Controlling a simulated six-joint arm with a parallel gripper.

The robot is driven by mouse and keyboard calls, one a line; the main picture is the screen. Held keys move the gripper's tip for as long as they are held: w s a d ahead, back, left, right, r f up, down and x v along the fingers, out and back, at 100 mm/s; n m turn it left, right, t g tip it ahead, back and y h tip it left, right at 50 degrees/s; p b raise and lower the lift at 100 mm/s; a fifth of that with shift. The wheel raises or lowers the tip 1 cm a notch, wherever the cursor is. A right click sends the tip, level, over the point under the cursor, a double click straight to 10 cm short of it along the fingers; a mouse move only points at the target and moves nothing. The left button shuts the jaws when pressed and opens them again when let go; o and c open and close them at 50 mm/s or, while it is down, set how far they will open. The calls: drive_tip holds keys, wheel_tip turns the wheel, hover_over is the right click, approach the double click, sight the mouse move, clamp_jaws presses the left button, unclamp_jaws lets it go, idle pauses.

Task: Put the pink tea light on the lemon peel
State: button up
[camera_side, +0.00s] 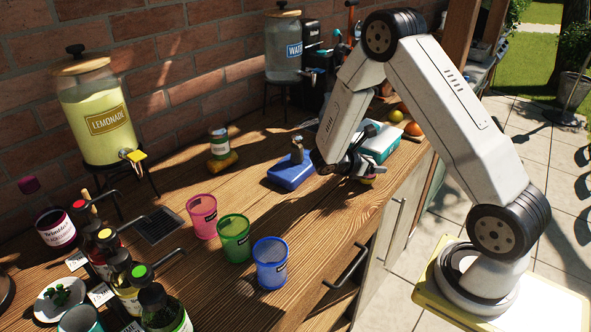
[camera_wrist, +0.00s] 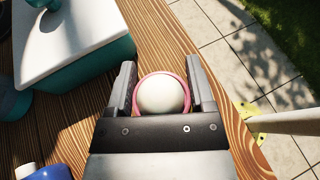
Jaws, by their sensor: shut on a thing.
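The pink tea light (camera_wrist: 162,94) is a small round cup with a pink rim and a white, rounded top. It sits between the two fingers of my gripper (camera_wrist: 161,88) in the wrist view, and the gripper is shut on it. In the side view my gripper (camera_side: 364,168) is low over the front edge of the wooden table, with a small pinkish and yellowish patch at its tips. I cannot clearly make out the lemon peel in either view, and what lies under the tea light is hidden.
A teal box with a white lid (camera_wrist: 75,38) stands left of my gripper in the wrist view. A blue box (camera_side: 291,172) is left of it in the side view. Pink (camera_side: 202,217), green (camera_side: 234,240) and blue (camera_side: 271,264) cups stand nearer. The table edge is close.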

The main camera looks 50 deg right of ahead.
drive_tip(key=o, duration=1.3)
drive_tip(key=shift+o, duration=0.2)
drive_tip(key=shift+r, duration=0.15)
drive_tip(key=shift+a+r, duration=0.1)
drive_tip(key=shift+r, duration=0.05)
drive_tip(key=v, duration=1.1)
drive_tip(key=shift+w+a, duration=0.2)
drive_tip(key=shift+a, duration=0.15)
drive_tip(key=shift+r, duration=0.1)
